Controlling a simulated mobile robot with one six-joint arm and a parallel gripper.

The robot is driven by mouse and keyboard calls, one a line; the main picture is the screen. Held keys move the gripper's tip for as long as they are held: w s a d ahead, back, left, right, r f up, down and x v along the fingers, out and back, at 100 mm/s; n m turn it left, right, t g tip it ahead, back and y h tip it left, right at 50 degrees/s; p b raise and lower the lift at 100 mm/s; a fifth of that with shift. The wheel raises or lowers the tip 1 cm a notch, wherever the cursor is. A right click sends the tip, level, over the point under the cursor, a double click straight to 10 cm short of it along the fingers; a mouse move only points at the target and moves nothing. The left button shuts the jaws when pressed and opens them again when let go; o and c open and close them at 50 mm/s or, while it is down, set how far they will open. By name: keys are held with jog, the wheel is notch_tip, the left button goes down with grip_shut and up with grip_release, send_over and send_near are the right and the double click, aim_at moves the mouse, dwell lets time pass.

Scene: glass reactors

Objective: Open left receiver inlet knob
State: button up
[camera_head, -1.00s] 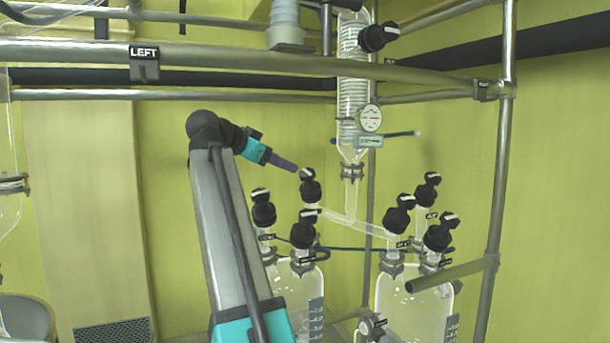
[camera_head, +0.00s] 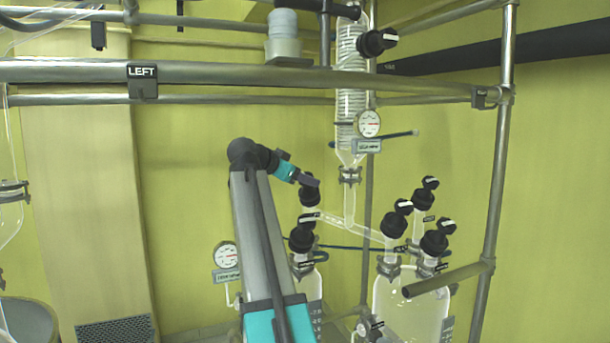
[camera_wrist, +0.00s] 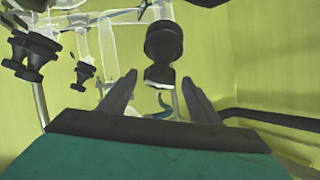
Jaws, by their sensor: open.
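A black knob (camera_head: 309,196) with a round cap tops the left end of the glass branch pipe, above the left receiver (camera_head: 312,285). In the wrist view a black knob (camera_wrist: 164,42) stands ahead, its lower part between the fingertips. I take it to be the same knob, but its label is not readable. My gripper (camera_head: 312,182) is at the knob's top in the head view and partly covers it. In the wrist view my gripper (camera_wrist: 159,80) is open, with fingers on both sides and no clear contact. My arm hides part of the left receiver.
Another black knob (camera_head: 302,238) stands just below. Several more knobs top the right receiver (camera_head: 405,305). The glass condenser (camera_head: 351,110) rises behind, right of my gripper. A steel rail (camera_head: 220,74) crosses above my arm. Open space lies left of my arm.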

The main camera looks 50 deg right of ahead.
jog(key=shift+x, duration=1.05)
jog(key=c, duration=1.1)
jog(key=shift+o, duration=0.2)
jog(key=shift+n+t, duration=0.4)
jog(key=shift+n, duration=0.1)
